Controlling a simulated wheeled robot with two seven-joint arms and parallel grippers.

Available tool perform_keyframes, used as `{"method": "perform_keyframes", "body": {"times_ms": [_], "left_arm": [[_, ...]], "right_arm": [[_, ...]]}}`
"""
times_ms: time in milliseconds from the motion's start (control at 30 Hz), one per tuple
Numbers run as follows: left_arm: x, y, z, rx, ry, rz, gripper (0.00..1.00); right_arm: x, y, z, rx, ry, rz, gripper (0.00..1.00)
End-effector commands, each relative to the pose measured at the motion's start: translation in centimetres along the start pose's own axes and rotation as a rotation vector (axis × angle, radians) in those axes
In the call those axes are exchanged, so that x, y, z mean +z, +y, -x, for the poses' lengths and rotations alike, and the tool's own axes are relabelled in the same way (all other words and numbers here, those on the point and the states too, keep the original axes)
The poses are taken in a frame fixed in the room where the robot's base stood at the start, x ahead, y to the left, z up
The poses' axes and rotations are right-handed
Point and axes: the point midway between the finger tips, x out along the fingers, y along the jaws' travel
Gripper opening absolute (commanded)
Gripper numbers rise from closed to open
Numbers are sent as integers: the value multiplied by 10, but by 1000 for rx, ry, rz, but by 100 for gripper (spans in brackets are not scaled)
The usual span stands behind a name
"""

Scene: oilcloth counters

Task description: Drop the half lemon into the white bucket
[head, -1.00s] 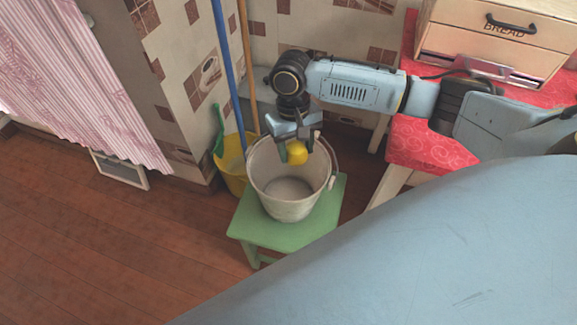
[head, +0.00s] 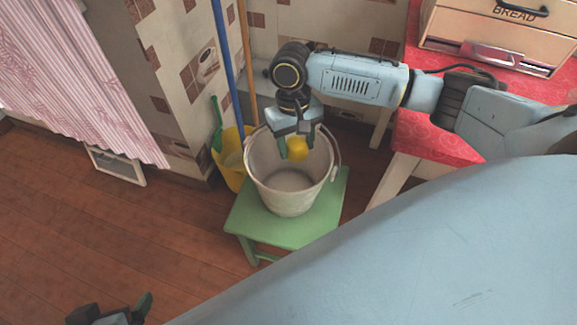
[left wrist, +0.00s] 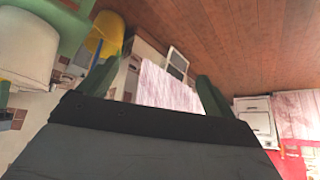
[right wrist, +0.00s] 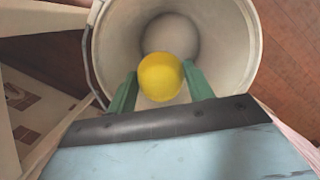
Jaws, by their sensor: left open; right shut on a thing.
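The half lemon (head: 298,149) is yellow and sits between the fingers of my right gripper (head: 292,146), which is shut on it. The white bucket (head: 291,199) stands upright on a green stool. The right gripper points down into the bucket's mouth, with the lemon at about rim height. In the right wrist view the lemon (right wrist: 161,76) is in front of the bucket's open inside (right wrist: 120,45), apart from its floor. My left gripper (left wrist: 155,80) is open and empty. In the head view it shows only partly at the bottom left edge.
The green stool (head: 243,220) bears the bucket. A yellow bucket (head: 230,170), a blue pole (head: 225,75) and an orange pole (head: 247,65) stand behind it. A red-covered counter (head: 425,135) with a bread box (head: 480,35) is at the right. The wooden floor at left is clear.

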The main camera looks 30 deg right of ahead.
Motion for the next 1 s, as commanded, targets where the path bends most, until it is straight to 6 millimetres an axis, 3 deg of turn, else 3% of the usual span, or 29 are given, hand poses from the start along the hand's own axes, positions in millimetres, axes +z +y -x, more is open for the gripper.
{"method": "perform_keyframes", "body": {"times_ms": [133, 167, 367, 733, 1000], "left_arm": [[0, 0, 0, 0, 0, 0, 90], [0, 0, 0, 0, 0, 0, 90], [0, 0, 0, 0, -1, 0, 90], [2, 0, 2, -1, -18, 0, 90], [50, -10, 15, -21, -273, 13, 90]], "right_arm": [[0, 0, 0, 0, 0, 0, 33], [0, 0, 0, 0, 0, 0, 53], [0, 0, 0, 0, 0, 0, 77], [0, 0, 4, 0, 0, 0, 77], [0, 0, 28, -1, 1, 0, 77]]}}
